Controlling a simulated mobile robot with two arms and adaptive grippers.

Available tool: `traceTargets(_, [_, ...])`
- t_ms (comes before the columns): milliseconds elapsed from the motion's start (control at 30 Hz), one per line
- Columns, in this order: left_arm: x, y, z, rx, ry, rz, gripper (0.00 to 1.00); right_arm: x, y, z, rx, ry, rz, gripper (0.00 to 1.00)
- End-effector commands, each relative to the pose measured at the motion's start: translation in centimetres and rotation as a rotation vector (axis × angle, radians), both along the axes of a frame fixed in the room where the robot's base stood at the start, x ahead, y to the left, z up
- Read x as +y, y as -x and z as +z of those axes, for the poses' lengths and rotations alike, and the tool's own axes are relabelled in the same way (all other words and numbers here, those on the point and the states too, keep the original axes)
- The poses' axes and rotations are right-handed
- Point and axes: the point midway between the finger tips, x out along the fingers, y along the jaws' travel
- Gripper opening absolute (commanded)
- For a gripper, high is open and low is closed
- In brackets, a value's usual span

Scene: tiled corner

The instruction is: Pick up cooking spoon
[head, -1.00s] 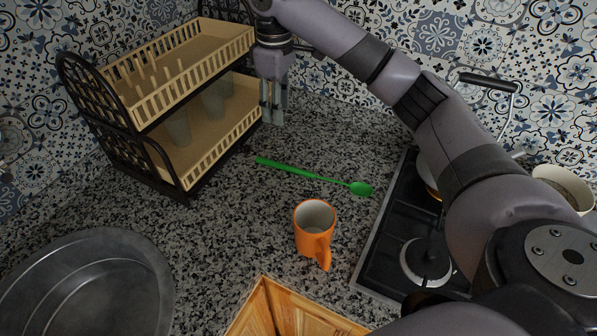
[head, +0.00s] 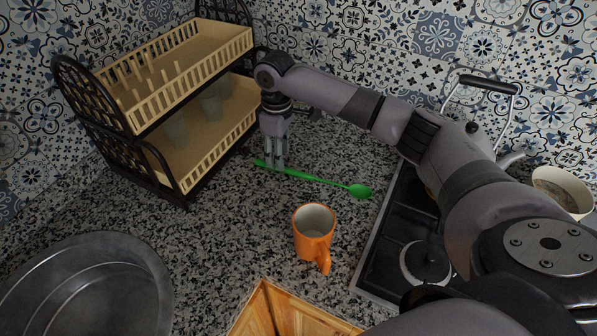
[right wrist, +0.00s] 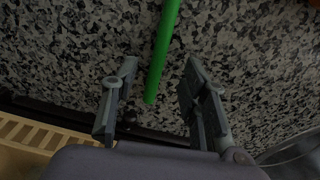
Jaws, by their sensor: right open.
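A green cooking spoon (head: 317,178) lies on the speckled counter, its bowl toward the right near the stove and its handle end toward the rack. My right gripper (head: 275,163) points down at the handle end in the head view. In the right wrist view the open fingers (right wrist: 158,100) stand on either side of the green handle (right wrist: 162,50), with a gap on both sides. Whether the fingertips are at the handle's height I cannot tell. My left gripper is not in view.
A two-tier dish rack (head: 185,185) with cups stands just left of the gripper. An orange mug (head: 312,240) stands in front of the spoon. The stove (head: 390,245) with a kettle is at right. A round metal sink (head: 85,290) is at front left.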

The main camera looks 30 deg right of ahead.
Motion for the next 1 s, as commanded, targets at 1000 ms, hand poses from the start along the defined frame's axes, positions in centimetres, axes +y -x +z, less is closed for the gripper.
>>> traceTargets(1000, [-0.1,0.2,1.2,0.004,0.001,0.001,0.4,-0.2,0.1,-4.3,0.0,0.001,0.001,0.11])
